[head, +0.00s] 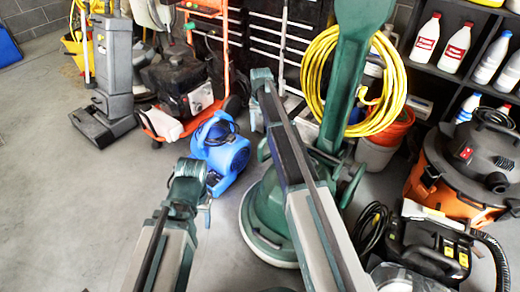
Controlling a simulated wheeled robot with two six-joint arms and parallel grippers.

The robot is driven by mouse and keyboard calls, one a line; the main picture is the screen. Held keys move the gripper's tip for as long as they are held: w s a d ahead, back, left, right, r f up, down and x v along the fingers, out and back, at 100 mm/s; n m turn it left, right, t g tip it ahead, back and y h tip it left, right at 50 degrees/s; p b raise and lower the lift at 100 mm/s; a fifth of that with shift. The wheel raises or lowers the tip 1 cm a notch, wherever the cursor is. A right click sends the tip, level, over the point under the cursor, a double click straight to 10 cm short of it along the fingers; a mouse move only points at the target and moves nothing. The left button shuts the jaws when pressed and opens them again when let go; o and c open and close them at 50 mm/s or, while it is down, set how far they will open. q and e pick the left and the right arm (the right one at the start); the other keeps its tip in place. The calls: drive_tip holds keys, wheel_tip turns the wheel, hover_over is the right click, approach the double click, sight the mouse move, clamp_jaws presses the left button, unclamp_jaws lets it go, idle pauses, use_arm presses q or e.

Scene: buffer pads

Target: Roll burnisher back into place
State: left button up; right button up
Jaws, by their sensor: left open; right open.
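The burnisher is a green floor machine (262,222) with a round base on the grey floor. Its upright green handle column (352,75) rises to the top edge, with a coil of yellow cable (318,62) hung on it. My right arm crosses in front and hides part of the base. My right gripper (261,76) is open, left of the handle column; I cannot tell whether it touches anything. My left gripper (190,168) is open, left of the burnisher's base and in front of a blue blower.
The blue blower (222,148) stands just left of the burnisher. An orange-and-black vacuum (465,165) and a black machine (425,248) crowd the right. Shelves with bottles (425,40) and a black tool chest (275,35) stand behind. The floor at left (50,200) is clear.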

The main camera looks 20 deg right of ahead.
sight(260, 146)
drive_tip(key=shift+f, duration=0.15)
wheel_tip(260, 146, down, 14)
drive_tip(key=b, duration=1.3)
drive_tip(key=shift+b, duration=0.4)
drive_tip(key=shift+r, duration=0.2)
drive_tip(key=shift+a, duration=0.1)
drive_tip(key=c, duration=0.9)
clamp_jaws()
